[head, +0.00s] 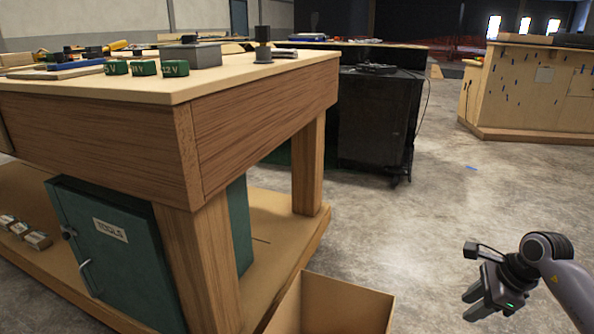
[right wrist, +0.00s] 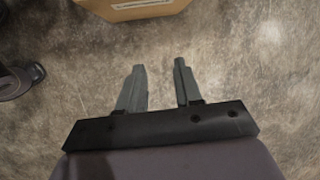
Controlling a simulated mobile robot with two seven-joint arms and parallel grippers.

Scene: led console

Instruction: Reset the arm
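My right gripper (head: 474,305) hangs over the concrete floor at the lower right of the head view, clear of the workbench. In the right wrist view its two fingers (right wrist: 158,85) stand apart with only bare floor between them, so it is open and empty. My left gripper is not in either view.
A wooden workbench (head: 260,92) fills the left, with green 12V blocks (head: 175,68) and other parts on top. A green tool cabinet (head: 115,255) sits below. An open cardboard box (head: 335,305) stands on the floor beside it. A black cabinet (head: 375,120) stands behind. Floor at right is clear.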

